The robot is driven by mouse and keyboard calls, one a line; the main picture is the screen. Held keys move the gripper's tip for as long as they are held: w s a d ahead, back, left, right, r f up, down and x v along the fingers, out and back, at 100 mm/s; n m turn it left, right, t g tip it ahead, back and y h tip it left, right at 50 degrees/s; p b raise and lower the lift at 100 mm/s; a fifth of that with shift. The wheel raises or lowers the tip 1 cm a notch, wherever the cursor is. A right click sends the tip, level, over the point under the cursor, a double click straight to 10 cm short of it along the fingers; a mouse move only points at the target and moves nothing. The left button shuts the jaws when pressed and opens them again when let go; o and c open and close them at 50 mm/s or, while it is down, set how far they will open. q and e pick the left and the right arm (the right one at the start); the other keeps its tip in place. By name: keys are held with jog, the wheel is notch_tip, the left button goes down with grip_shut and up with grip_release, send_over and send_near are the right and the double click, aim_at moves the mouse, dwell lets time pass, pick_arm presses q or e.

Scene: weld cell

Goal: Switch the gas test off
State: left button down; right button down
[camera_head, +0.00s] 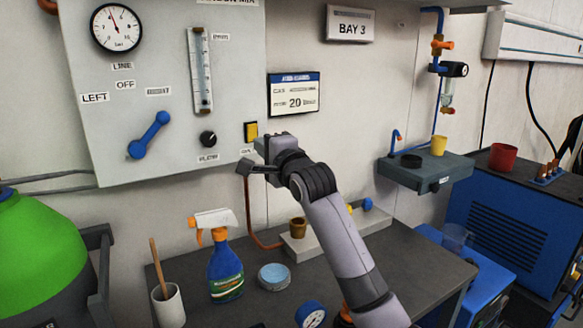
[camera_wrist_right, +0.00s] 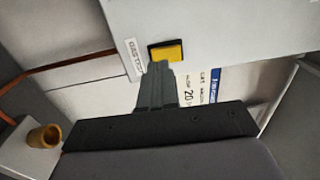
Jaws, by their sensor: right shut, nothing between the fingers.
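The gas panel (camera_head: 165,60) is on the wall at the upper left of the head view. A yellow rocker switch (camera_head: 250,131) in a dark frame sits at its lower right corner. It also shows in the right wrist view (camera_wrist_right: 166,51), just beyond my fingertips. My right gripper (camera_head: 254,167) is shut and empty, just below the switch; in the right wrist view its fingers (camera_wrist_right: 157,68) reach to the switch's lower edge. I cannot tell whether they touch it. A label beside the switch is partly hidden in the head view. My left gripper is not in view.
The panel also has a blue lever (camera_head: 150,136), a black knob (camera_head: 208,138), a flow tube (camera_head: 200,70) and a gauge (camera_head: 116,27). Below, a spray bottle (camera_head: 224,270), a blue-lidded tin (camera_head: 274,277) and a brush cup (camera_head: 168,306) stand on the bench. A shelf (camera_head: 425,172) is at the right.

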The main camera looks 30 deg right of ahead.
jog(key=s+b, duration=0.1)
jog(key=s, duration=0.9)
jog(key=shift+s+a+f+b, duration=0.15)
jog(key=shift+a+f+b, duration=0.1)
jog(key=shift+f+b, duration=0.15)
